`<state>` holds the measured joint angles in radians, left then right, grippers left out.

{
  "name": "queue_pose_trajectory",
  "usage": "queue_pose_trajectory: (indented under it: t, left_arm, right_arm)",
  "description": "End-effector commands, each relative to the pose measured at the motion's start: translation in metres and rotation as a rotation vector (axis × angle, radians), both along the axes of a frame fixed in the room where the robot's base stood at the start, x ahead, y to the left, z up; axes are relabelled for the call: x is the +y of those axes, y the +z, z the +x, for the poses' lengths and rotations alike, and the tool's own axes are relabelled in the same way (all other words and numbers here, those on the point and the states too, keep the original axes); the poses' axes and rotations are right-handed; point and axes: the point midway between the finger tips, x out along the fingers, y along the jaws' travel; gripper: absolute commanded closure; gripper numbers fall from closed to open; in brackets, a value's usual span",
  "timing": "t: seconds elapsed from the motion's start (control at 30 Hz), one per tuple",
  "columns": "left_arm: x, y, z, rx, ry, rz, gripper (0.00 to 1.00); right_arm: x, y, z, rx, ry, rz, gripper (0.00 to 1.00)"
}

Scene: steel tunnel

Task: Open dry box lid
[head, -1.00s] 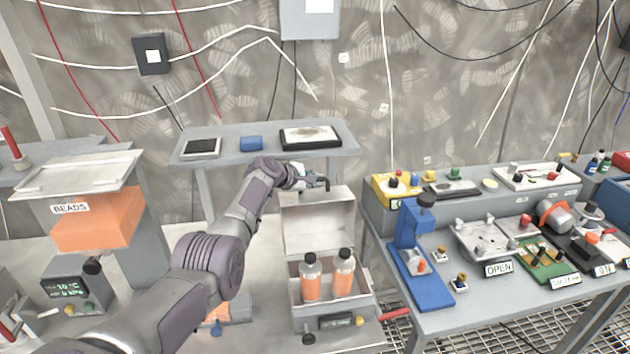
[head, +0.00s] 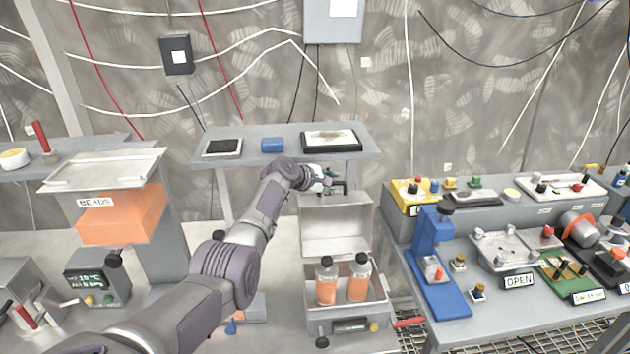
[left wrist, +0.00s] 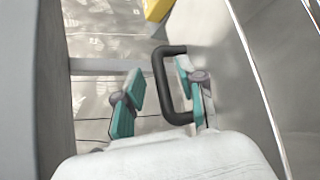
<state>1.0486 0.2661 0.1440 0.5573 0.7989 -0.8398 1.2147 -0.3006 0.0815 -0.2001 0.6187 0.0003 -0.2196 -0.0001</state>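The dry box (head: 377,311) is a grey box on the bench in the head view. Its lid (head: 335,228) stands raised at the back, with the inside facing me. Two orange bottles with black caps (head: 326,285) (head: 358,284) stand in the box. My left gripper (head: 333,181) is at the lid's top edge. In the left wrist view, the teal fingers of my left gripper (left wrist: 160,100) are apart. The bar of a black handle (left wrist: 164,82) lies between them, with a gap to the left finger. Contact with the right finger is unclear. My right gripper is not in view.
A shelf (head: 284,143) with trays and a blue block stands behind the lid. A bead hopper (head: 120,215) is at left. A bench (head: 480,325) with a blue press (head: 435,265) and several devices is close at right. A red handle (head: 408,323) sticks out beside the box.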

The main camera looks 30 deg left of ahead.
Motion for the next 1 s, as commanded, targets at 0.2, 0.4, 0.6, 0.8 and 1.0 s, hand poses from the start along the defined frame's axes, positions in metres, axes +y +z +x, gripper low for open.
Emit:
queue_pose_trajectory:
  t: [0.2, 0.4, 0.6, 0.8, 1.0]
  left_arm:
    - [0.006, 0.008, -0.018, 0.001, -0.001, 0.006, 0.61]
    - [0.014, 0.022, -0.041, 0.000, 0.000, 0.005, 0.61]
    - [0.024, 0.038, -0.067, 0.001, 0.001, 0.005, 0.61]
    - [0.030, 0.050, -0.086, 0.001, 0.001, 0.003, 0.61]
    - [0.032, 0.054, -0.092, 0.001, 0.001, 0.003, 0.61]
  right_arm:
    - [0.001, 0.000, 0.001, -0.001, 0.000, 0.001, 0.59]
    - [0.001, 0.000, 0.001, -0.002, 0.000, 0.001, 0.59]
    - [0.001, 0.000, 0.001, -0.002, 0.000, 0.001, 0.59]
    - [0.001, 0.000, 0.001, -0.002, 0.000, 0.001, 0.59]
    - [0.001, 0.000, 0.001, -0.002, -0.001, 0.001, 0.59]
